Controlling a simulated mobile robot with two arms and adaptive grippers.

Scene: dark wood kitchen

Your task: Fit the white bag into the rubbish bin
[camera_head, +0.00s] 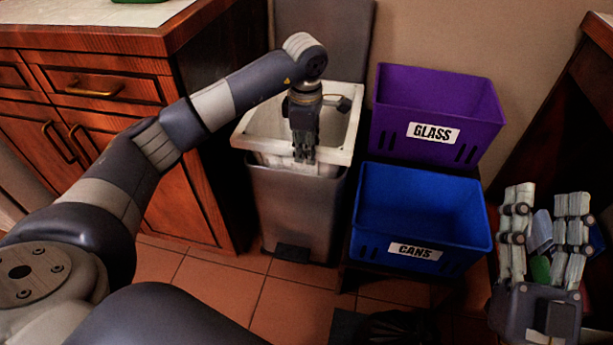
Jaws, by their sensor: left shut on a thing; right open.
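The grey rubbish bin (297,207) stands on the floor between the wooden cabinet and the crates. Its lid (330,35) is raised at the back. The white bag (335,154) has a square, open rim and sits at the bin's mouth, with its rim above the bin's top edge and its lower part hidden inside the bin. My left gripper (304,157) points down at the bag's front edge and is shut on it. My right gripper (546,200) is open at the lower right, away from the bin.
A purple crate marked GLASS (395,112) and a blue crate marked CANS (372,245) stand close to the bin's right. A wooden cabinet (190,195) borders its left. A dark pedal (292,253) juts from the bin's base.

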